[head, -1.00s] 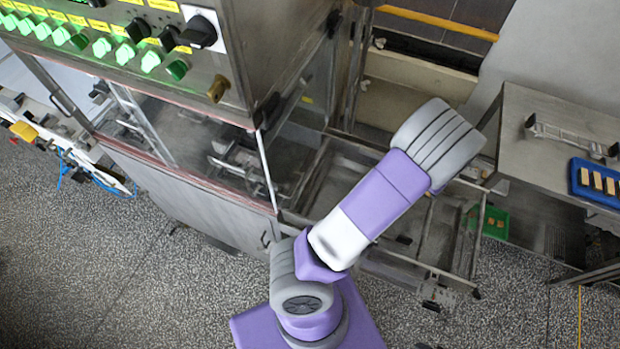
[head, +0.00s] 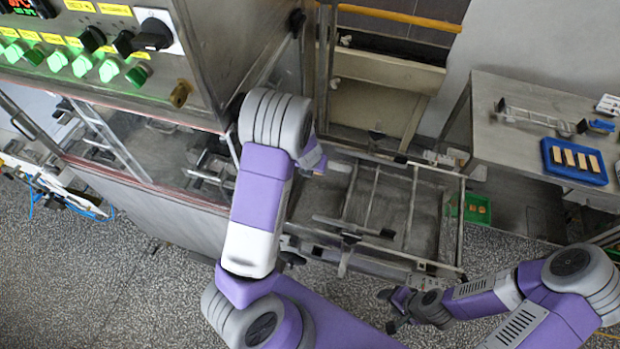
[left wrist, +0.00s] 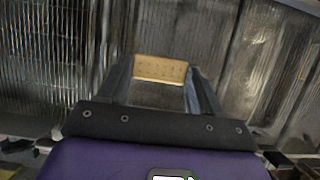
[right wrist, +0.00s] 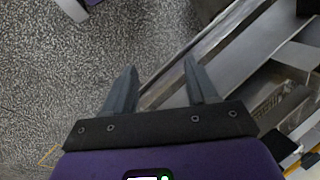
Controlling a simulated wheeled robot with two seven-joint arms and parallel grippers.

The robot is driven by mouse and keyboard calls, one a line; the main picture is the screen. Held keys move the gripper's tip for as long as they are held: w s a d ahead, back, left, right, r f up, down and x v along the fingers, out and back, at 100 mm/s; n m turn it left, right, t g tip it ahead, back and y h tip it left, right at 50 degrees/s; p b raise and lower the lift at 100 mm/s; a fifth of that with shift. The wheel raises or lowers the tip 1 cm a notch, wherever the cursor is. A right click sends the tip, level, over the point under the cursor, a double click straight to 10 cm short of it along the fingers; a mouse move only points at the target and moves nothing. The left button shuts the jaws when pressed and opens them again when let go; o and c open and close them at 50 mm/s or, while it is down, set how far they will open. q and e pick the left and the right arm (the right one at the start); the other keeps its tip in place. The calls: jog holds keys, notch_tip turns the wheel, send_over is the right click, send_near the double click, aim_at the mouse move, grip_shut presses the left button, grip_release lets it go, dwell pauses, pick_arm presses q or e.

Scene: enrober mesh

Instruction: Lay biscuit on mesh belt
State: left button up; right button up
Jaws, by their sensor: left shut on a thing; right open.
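A tan rectangular biscuit (left wrist: 160,69) is held between the fingers of my left gripper (left wrist: 160,88). Behind it in the left wrist view is a grey, finely lined metal surface (left wrist: 235,60), which may be the mesh belt; the gap to it cannot be judged. In the head view the left arm reaches over the near left end of the open metal frame (head: 412,205) beside the enrober, and its fingers are mostly hidden. My right gripper (head: 393,308) is open and empty, low in front of the frame; its spread fingers show in the right wrist view (right wrist: 158,85).
A blue tray (head: 552,172) with several biscuits stands on the steel table (head: 490,110) at right. A green crate (head: 453,210) holding small pieces is below it. The enrober cabinet (head: 215,70) rises close to the left arm. Speckled floor is clear in front.

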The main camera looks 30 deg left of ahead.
aim_at(314, 178)
pick_arm(q)
notch_tip(314, 178, down, 4)
jog(key=shift+f+b, duration=0.25)
jog(key=shift+b, duration=0.6)
jog(key=shift+f, duration=0.35)
jog(key=shift+f, duration=0.2)
jog(key=o, duration=0.8)
jog(key=shift+r, duration=0.1)
